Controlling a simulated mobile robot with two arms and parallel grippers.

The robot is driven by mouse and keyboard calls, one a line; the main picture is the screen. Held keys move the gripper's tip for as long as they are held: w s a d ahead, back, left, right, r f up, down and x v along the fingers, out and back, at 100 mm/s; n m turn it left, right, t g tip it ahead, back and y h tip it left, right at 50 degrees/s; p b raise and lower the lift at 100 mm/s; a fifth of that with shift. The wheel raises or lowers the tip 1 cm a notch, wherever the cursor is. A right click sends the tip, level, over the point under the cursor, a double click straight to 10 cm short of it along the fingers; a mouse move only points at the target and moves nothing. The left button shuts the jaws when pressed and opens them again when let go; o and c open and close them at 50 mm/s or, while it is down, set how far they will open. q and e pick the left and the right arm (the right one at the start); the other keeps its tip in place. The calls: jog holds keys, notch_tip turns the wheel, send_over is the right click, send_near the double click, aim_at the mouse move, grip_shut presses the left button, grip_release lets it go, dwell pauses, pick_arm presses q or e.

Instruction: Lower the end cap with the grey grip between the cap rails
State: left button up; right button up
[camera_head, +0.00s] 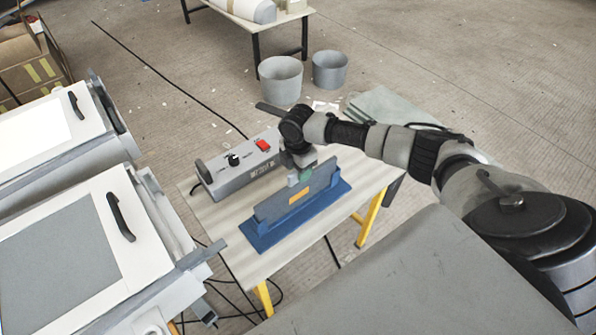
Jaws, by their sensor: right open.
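A dark grey upright plate (318,190) with an orange label stands in a blue base (262,236) on a small table. I cannot tell whether this plate is the end cap, and no grey grip shows clearly. My right gripper (299,168) is open, pointing down just behind the plate's top edge; its fingertips are partly hidden, and contact cannot be told. Grey rail-like parts (165,215) line the end of the near white mould (75,195); I cannot tell if they are the cap rails. My left gripper is out of view.
A grey control box (238,172) with a red switch and knobs stands behind the plate on the small table (213,216). A second white mould (82,130) is at the left. Two grey buckets (280,80) and dark cables (165,78) are on the floor.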

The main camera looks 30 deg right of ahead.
notch_tip(320, 180, up, 8)
jog(key=shift+r+b, duration=0.1)
jog(key=shift+b, duration=0.4)
